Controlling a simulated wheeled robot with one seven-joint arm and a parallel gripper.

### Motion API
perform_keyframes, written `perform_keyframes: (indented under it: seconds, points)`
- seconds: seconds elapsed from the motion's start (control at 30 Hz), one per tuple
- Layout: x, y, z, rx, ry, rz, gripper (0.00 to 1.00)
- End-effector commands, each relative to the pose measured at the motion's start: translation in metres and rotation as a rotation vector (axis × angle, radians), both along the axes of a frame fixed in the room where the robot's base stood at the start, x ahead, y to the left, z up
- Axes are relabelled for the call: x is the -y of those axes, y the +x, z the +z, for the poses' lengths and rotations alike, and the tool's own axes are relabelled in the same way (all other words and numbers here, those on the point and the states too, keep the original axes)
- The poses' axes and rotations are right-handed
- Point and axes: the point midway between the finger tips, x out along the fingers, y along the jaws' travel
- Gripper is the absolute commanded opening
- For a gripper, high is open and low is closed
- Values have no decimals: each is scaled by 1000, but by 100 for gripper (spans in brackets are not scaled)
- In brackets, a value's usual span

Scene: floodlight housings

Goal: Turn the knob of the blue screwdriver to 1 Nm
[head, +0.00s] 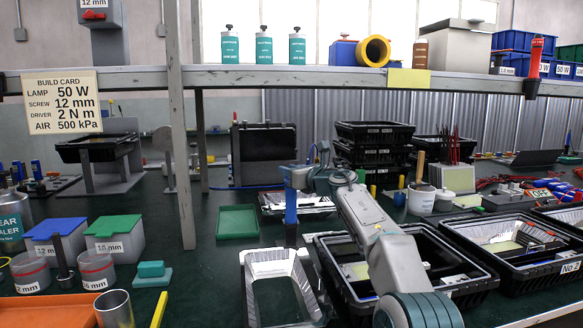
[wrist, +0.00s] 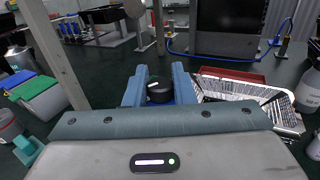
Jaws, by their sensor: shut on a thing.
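The blue screwdriver (head: 291,208) hangs upright from my gripper (head: 293,176) in the head view, just behind a silver reflector housing (head: 262,270). I cannot tell whether its tip touches anything. In the wrist view, its black knob (wrist: 159,91) with a white mark sits between my two blue-grey fingers, with a little blue of the body below it. My gripper is shut on the screwdriver near its knob end. The build card (head: 62,101) reads DRIVER 2 N m.
A green tray (head: 237,222) lies left of the screwdriver. Black crates (head: 480,288) with housings stand at right. Lidded boxes (head: 115,245) and a metal cup (head: 114,308) stand at left. A shelf post (head: 181,140) rises left of the arm. An overhead shelf (head: 270,77) crosses above.

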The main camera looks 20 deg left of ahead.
Motion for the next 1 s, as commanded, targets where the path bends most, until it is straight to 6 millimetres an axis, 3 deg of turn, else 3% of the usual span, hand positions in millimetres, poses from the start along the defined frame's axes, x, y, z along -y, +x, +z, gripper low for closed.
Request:
perform_keyframes:
  seconds: [0.4,1.0]
  points:
    - [1,0,1,1,-1,99,0]
    - [0,1,-1,0,-2,113,0]
